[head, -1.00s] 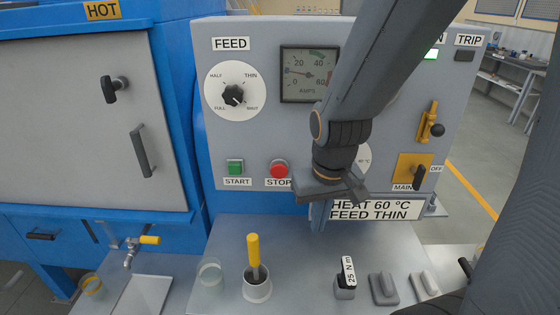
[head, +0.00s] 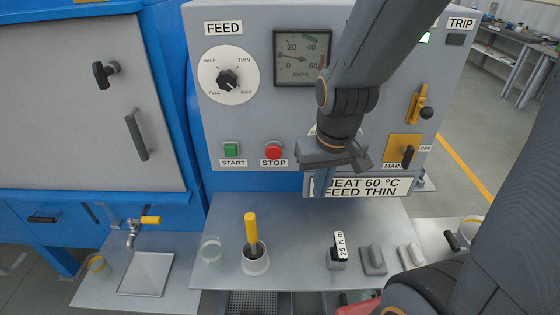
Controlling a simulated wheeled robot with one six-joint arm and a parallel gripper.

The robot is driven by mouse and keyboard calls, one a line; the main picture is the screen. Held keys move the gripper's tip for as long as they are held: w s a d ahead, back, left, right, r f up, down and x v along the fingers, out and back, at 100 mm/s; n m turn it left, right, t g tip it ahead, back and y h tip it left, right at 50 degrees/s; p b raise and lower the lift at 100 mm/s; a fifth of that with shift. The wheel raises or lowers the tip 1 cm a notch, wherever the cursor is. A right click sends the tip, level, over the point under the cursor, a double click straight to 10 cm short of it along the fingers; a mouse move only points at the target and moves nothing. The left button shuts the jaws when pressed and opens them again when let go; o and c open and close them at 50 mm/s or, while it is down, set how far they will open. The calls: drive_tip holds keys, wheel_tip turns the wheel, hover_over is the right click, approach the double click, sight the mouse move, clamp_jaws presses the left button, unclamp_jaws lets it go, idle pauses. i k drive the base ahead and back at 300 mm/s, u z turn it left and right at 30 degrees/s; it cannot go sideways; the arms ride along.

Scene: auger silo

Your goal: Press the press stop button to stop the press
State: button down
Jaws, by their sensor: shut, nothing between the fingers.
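The red round stop button (head: 274,149) is on the grey control panel (head: 240,115), with a STOP label (head: 274,163) under it. How far my gripper is from the panel is hard to tell. My arm hides part of the panel's middle and right.
Above are the feed dial (head: 228,75) and amps gauge (head: 302,58). A sign (head: 370,186) hangs below my gripper. At right are the main switch (head: 404,150) and a yellow lever (head: 417,104). A yellow-handled tool (head: 251,230) stands in a cup on the shelf below.

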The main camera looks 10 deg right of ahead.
sight(273, 152)
drive_tip(key=z, duration=2.35)
drive_tip(key=k, duration=1.6)
drive_tip(key=u, duration=1.85)
